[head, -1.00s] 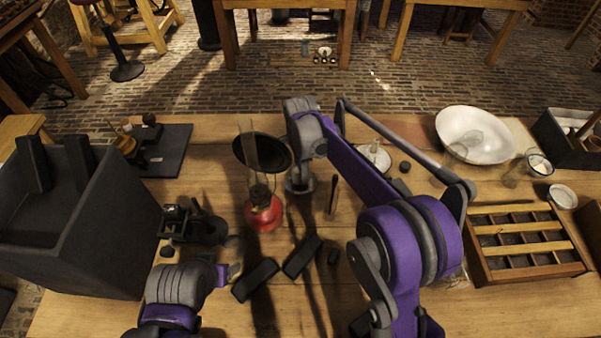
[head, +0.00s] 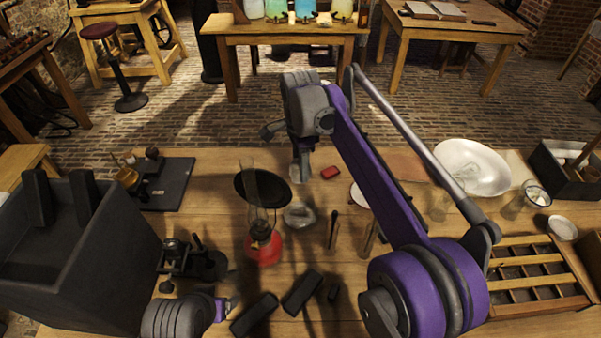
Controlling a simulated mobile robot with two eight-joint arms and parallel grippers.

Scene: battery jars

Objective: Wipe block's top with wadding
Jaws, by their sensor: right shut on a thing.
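My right gripper (head: 301,168) is at the far side of the table, pointing down, shut on a small pale thing (head: 295,175) that looks like wadding. A pale greyish lump (head: 299,215) lies on the table below it, beside the lamp; I cannot tell whether it is wadding or glass. Two dark oblong blocks (head: 302,291) and (head: 254,314) lie at the front middle, apart from the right gripper. A small red block-like thing (head: 330,172) lies just right of the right gripper. My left gripper (head: 228,306) is low at the front left; its jaws are unclear.
A red lamp with a glass chimney (head: 263,246) stands left of centre. Thin upright pieces (head: 333,232) stand right of it. A large dark box (head: 90,262) is at left, a wooden compartment tray (head: 530,308) at right, a white bowl (head: 474,165) behind. My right arm hides the middle right.

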